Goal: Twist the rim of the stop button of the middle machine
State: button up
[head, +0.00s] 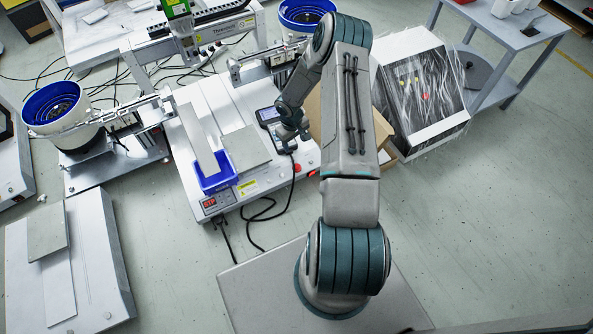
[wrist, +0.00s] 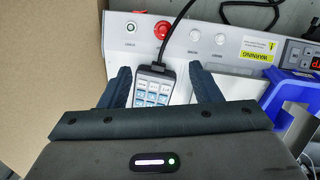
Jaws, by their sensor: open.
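The red stop button (wrist: 162,30) sits on the pale front panel of the middle machine, in the upper middle of the wrist view. In the head view it is a small red spot (head: 297,168) near the machine's front right corner. My gripper (wrist: 162,78) is open, with two dark fingers spread apart and nothing gripped. The button lies beyond the fingertips, apart from them. In the head view my gripper (head: 291,137) hangs over the right side of the machine, behind the button. A handheld pendant (wrist: 155,85) with a lit screen shows between the fingers.
The pendant's black cable (wrist: 180,18) runs past the button's right side. A blue bin (wrist: 272,95) stands right. A cardboard box (wrist: 45,70) fills the left. A plastic-wrapped machine (head: 440,125) stands right in the head view.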

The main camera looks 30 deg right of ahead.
aim_at(297, 166)
jog(key=f+b, duration=0.1)
jog(key=f, duration=0.4)
jog(key=f+b, duration=0.2)
jog(key=f, duration=0.4)
jog(key=f+b, duration=0.2)
jog(key=f, duration=0.3)
jog(key=shift+d+f, duration=0.3)
jog(key=shift+d, duration=0.1)
jog(key=c, duration=1)
